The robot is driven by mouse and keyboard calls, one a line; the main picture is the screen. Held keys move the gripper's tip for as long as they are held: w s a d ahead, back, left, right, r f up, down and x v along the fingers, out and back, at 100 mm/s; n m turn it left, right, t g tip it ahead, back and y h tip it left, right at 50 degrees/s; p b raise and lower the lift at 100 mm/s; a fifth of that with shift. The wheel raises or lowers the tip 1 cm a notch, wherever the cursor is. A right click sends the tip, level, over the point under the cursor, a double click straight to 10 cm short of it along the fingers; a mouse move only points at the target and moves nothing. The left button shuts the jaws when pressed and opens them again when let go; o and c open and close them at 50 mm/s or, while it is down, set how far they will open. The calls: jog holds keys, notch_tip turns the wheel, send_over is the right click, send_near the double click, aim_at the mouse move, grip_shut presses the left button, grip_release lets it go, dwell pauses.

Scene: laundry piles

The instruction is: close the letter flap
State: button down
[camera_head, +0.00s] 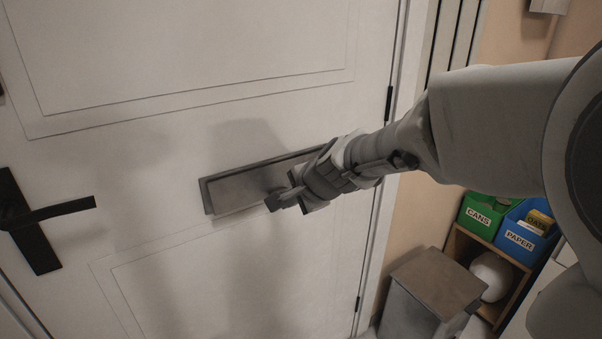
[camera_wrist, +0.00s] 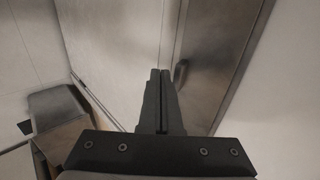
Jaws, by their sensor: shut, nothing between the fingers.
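The letter flap (camera_head: 240,188) is a grey metal plate in a dark frame, set across the middle of a white door. Its lower edge seems to stand slightly out from the door, but I cannot tell the angle. My gripper (camera_head: 275,203) is shut and empty, in front of the flap's lower middle; my wrist and forearm hide its right part. In the wrist view the flap (camera_wrist: 218,65) runs up the right side, with a small dark knob or handle (camera_wrist: 181,74) on it. My shut fingertips (camera_wrist: 160,73) are just left of it; contact is unclear.
A black door handle (camera_head: 50,212) is at the left. A grey lidded bin (camera_head: 437,283) stands right of the door. Behind it, a wooden shelf holds a green CANS box (camera_head: 480,216) and a blue PAPER box (camera_head: 520,240). The door below the flap is clear.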

jog(key=shift+w+a+f, duration=0.2)
jog(key=shift+w+f, duration=0.05)
jog(key=shift+f, duration=0.05)
jog(key=shift+s+d, duration=0.1)
dwell(1.5)
